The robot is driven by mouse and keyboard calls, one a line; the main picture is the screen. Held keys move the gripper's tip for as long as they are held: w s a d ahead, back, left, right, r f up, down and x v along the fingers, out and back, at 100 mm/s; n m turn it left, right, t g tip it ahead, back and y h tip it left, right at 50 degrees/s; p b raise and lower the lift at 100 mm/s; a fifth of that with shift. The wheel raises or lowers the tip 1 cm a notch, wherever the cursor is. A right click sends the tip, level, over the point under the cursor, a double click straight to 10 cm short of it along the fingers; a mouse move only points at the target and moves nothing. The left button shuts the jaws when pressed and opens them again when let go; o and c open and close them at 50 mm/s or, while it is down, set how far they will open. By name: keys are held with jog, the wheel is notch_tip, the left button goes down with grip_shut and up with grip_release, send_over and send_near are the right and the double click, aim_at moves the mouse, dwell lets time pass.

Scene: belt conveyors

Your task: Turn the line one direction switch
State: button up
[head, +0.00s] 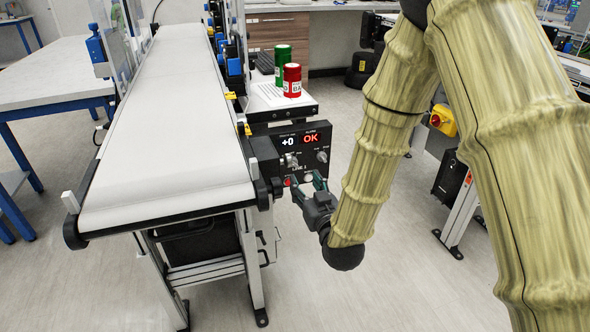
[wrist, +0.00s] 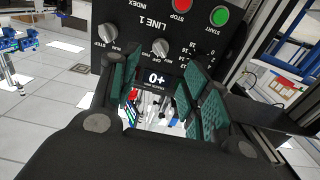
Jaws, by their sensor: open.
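The line one control panel (head: 270,150) is a dark box at the end of the conveyor, showing "+0" and a red "OK". In the wrist view it appears upside down. The direction switch (wrist: 160,47), a grey knob marked REV, OFF and FWD, lies just beyond the fingertips there; its exact pointer setting is too small to read. My gripper (wrist: 160,80) is open and empty, its green-padded fingers spread either side of the display and below the switch in that view. In the head view my gripper (head: 306,184) is in front of the panel's lower part.
Beside the switch are the step/run knob (wrist: 108,33), a dial (wrist: 220,15), the red stop button (wrist: 182,4) and the green start button (wrist: 219,16). The conveyor belt (head: 175,120) is empty. Green (head: 282,62) and red (head: 292,80) cans stand behind the panel.

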aim_at(295, 164)
jog(key=x, duration=0.9)
jog(key=shift+w+a+f+b, duration=0.1)
jog(key=shift+w+b, duration=0.2)
jog(key=shift+c, duration=0.5)
jog(key=c, duration=0.9)
